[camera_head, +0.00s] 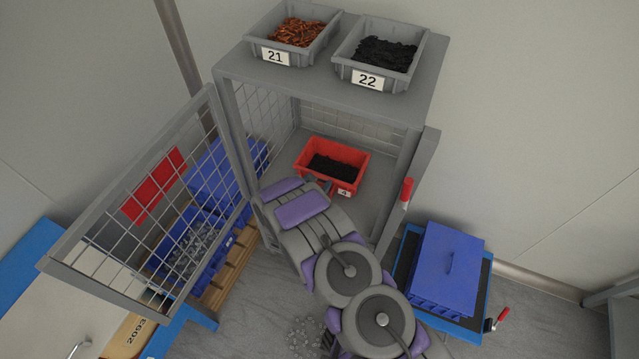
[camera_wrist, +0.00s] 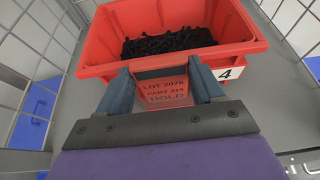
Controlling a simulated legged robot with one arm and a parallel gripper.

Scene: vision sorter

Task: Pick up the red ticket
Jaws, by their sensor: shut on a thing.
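The red ticket (camera_wrist: 166,92), with dark print reading LOT 2076, PART 315 and HOLD (the middle digits are blurry), sits between the two dark blue-grey fingers of my gripper (camera_wrist: 160,76) in the wrist view. My gripper is shut on it. The ticket is right in front of the red bin (camera_wrist: 108,62), and I cannot tell whether it touches the bin wall. In the head view the red bin (camera_head: 356,158) stands inside the open cage, and my arm reaches in to its front. The ticket is not clear in that view.
The mesh door (camera_head: 165,200) swings open to the left, with a red plate on it. Grey bins 21 (camera_head: 272,57) and 22 (camera_head: 350,77) stand on the cage top. Blue bins are at the left and a blue box (camera_head: 450,265) is at the right.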

